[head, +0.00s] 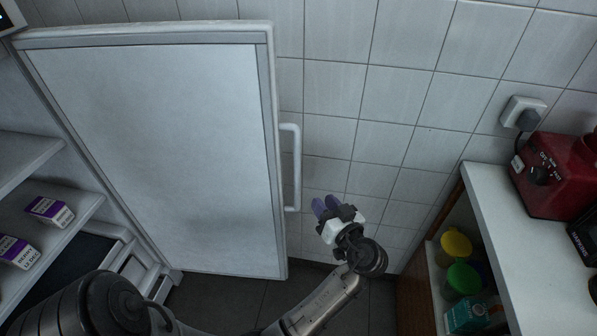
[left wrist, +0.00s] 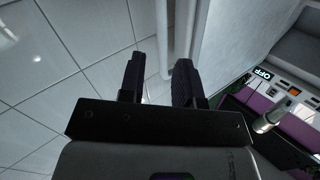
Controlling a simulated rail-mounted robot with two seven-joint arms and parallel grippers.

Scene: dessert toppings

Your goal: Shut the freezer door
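The freezer door (head: 155,150) stands wide open at the left of the head view, with its pale inner panel facing me. Its white bar handle (head: 295,168) is on the door's right edge. My left gripper (head: 325,204), with purple fingers, is to the right of and below the handle in the head view, apart from it and empty. In the left wrist view my left gripper (left wrist: 158,66) shows its two dark fingers with a gap between them. The handle (left wrist: 163,35) and the door (left wrist: 228,45) appear beyond the fingertips. My right gripper is not in view.
Open freezer shelves (head: 75,205) with purple-and-white boxes (head: 50,211) are at the left. A white counter (head: 525,235) with a red appliance (head: 555,178) is at the right, with jars (head: 456,247) below it. A tiled wall (head: 390,95) is behind. Dark floor (head: 235,302) lies below the door.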

